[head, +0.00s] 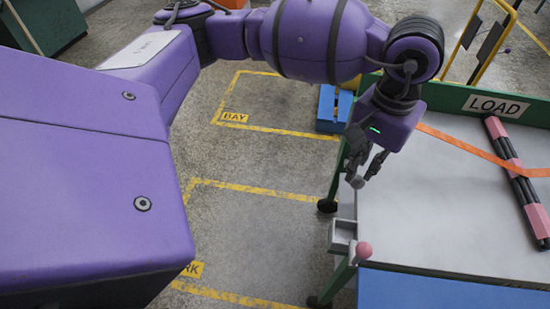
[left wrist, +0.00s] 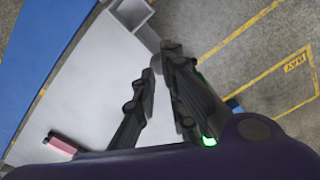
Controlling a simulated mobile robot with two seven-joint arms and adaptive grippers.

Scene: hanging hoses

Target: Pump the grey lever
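A light grey box-like fitting (head: 342,236) sits at the near left corner of the table, with a pink ball knob (head: 364,250) beside it. A short grey bar, which looks like the grey lever (head: 346,206), rises from the fitting. The fitting (left wrist: 131,12) and the bar (left wrist: 148,38) also show at the top of the left wrist view. My left gripper (head: 368,172) is open and empty, above and just beyond the bar. Its fingers (left wrist: 160,62) point toward the bar, and whether they touch it is unclear. My right gripper is out of view.
A grey-topped table (head: 420,215) with a green frame and a LOAD sign (head: 494,105) stands at the right. A pink and black bundle (head: 515,175) and an orange strap (head: 470,148) lie on it. A blue panel (head: 440,292) is in front. Yellow-marked floor at left is clear.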

